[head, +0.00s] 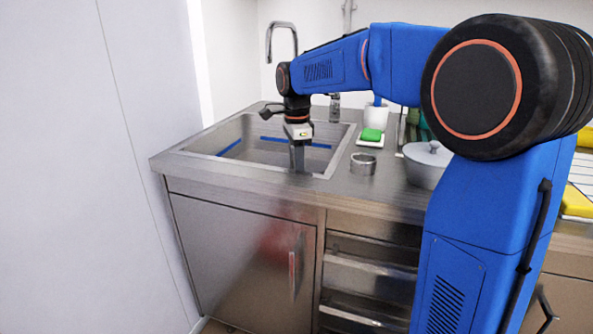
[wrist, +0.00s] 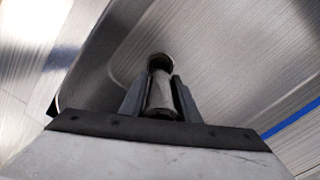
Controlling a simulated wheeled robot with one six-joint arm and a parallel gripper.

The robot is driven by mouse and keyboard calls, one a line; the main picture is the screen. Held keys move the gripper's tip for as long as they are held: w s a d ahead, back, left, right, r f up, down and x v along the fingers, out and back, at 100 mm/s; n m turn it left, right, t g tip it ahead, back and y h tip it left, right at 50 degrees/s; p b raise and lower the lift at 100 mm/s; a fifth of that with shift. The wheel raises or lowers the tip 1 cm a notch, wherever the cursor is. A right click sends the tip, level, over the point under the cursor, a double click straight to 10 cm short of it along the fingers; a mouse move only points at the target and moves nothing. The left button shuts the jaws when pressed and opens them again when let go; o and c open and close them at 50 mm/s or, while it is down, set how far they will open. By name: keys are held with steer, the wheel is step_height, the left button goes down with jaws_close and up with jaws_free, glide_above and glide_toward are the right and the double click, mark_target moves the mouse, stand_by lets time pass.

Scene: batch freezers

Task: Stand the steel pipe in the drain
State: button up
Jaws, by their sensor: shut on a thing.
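My gripper (head: 298,152) points down over the front right part of the steel sink (head: 202,149). In the wrist view its two grey fingers (wrist: 158,95) are shut on the steel pipe (wrist: 160,92), a short grey metal cylinder. A dark round opening with a light rim shows at the pipe's far end. I cannot tell whether this is the drain or the pipe's own end. In the head view the pipe cannot be told apart from the fingers, and the drain is not clearly visible.
Blue strips (head: 290,142) run along the sink's inner walls. A tap (head: 282,36) stands behind it. A wall stands close on the left.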

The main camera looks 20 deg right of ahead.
steer(key=shift+f, duration=0.65)
stand_by(0.5)
steer(key=o, duration=0.7)
steer(key=shift+c, duration=0.2)
steer(key=shift+r, duration=5.55)
